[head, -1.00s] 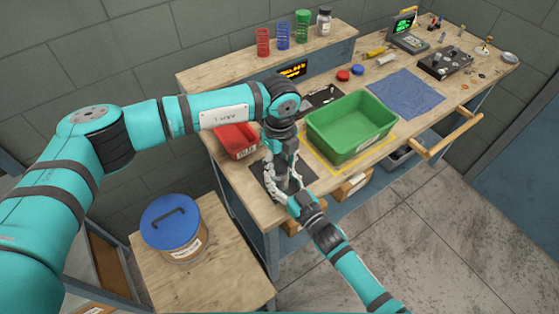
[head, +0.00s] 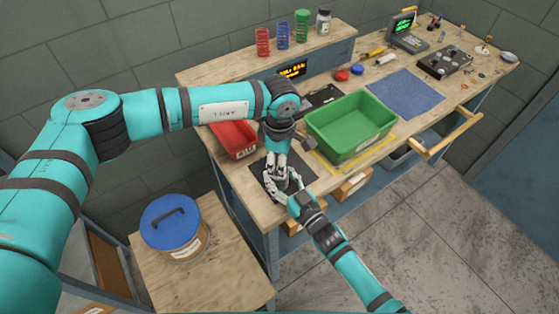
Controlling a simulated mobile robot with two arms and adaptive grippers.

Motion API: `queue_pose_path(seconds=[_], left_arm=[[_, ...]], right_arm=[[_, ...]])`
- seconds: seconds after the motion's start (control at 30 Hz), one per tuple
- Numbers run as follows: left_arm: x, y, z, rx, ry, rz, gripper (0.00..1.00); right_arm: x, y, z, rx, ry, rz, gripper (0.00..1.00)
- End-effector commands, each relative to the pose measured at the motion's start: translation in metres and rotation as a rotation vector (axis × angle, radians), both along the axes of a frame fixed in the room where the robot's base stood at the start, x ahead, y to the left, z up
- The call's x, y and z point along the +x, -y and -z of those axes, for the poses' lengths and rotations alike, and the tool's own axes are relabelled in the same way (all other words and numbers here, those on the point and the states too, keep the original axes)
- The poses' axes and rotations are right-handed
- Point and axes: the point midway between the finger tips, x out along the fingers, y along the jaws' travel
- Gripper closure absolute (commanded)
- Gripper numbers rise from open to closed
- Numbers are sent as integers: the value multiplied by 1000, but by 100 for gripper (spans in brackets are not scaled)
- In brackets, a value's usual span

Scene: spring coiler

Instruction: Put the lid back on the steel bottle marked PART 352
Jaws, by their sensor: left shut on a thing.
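My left gripper (head: 277,184) points down over the dark mat (head: 244,175) at the bench's near left end. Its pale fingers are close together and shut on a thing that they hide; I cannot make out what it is. My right gripper (head: 286,187) reaches in from the lower right to the same spot, right beside the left fingers. Its fingertips overlap them in the view, so its opening is unclear. I cannot pick out the steel bottle, its PART 352 mark or its lid; the grippers cover this spot.
A red bin (head: 234,139) and a green bin (head: 350,128) stand close behind and to the right of my grippers. Springs (head: 283,36) and a capped jar (head: 323,21) stand on the raised shelf. A blue-lidded tub (head: 171,222) stands on the lower table.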

Motion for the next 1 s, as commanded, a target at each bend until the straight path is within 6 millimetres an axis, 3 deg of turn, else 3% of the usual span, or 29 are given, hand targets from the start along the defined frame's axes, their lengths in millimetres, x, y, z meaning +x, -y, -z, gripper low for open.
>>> queue_pose_path(seconds=[0.6, 0.67, 0.8, 0.83, 1.0], left_arm=[[0, -1, 1, 3, -1, 1491, 100], [0, -1, 1, 3, -1, 1584, 100], [0, -1, 1, 2, -1, 1581, 100], [0, -1, 1, 2, -1, 1581, 60], [0, -1, 1, 2, -1, 1580, 38]], right_arm=[[0, 0, 1, 0, -1, 0, 100], [0, 0, 1, 0, -1, 0, 100], [0, 0, 1, 0, -1, 0, 100], [0, 0, 1, 0, -1, 0, 100], [0, 0, 1, 0, -1, 0, 100]])
